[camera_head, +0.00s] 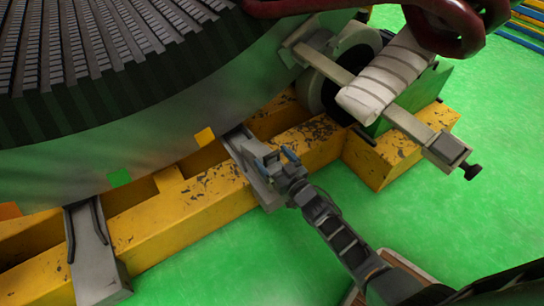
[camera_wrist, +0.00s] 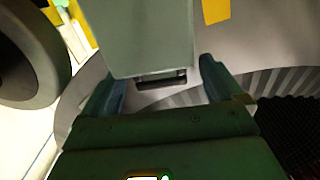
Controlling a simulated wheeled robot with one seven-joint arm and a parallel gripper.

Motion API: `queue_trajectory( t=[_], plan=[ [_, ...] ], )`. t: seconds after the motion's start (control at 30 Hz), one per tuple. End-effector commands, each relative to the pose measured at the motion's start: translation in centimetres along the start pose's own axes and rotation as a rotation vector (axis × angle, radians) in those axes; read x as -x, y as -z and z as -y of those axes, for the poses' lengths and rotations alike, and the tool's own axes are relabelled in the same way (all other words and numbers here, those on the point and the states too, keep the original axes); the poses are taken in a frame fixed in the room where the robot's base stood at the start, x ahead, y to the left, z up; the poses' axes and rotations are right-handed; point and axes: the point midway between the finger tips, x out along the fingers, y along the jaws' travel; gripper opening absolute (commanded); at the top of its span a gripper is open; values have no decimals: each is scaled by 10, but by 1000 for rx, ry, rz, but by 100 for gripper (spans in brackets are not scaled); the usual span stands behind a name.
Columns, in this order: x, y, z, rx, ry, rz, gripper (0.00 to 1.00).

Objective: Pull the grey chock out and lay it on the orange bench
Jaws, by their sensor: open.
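A grey chock (camera_head: 244,157) sits on the yellow beam against the lower edge of the big stator ring, its outer end towards the green floor. A second grey chock (camera_head: 94,262) sits further left on the same beam. My gripper (camera_head: 276,157) is open at the first chock, over its outer part. In the wrist view the chock (camera_wrist: 140,35) fills the upper middle, just ahead of my blue fingertips (camera_wrist: 160,78). A dark slot shows near its end. I cannot tell whether the fingers touch it. No orange bench shows clearly.
The yellow beam (camera_head: 143,230) is scuffed and runs under the stator ring (camera_head: 95,150). A roller unit with a white wrapped motor (camera_head: 385,78) stands at the upper right. A dark red pipe (camera_head: 450,20) hangs above it. Green floor (camera_head: 215,275) is clear in front.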

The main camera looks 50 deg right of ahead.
Motion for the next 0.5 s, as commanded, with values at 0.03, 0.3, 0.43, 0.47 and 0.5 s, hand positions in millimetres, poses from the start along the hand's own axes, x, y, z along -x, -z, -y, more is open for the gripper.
queue_trajectory(
  t=[0.03,0.3,0.43,0.47,0.5],
  plan=[
    [9,1,0,-1,0,3,94],
    [52,1,0,0,1,3,94],
    [64,1,1,1,1,1,94],
    [65,1,0,1,1,1,94],
    [66,0,0,1,1,1,94]
  ],
)
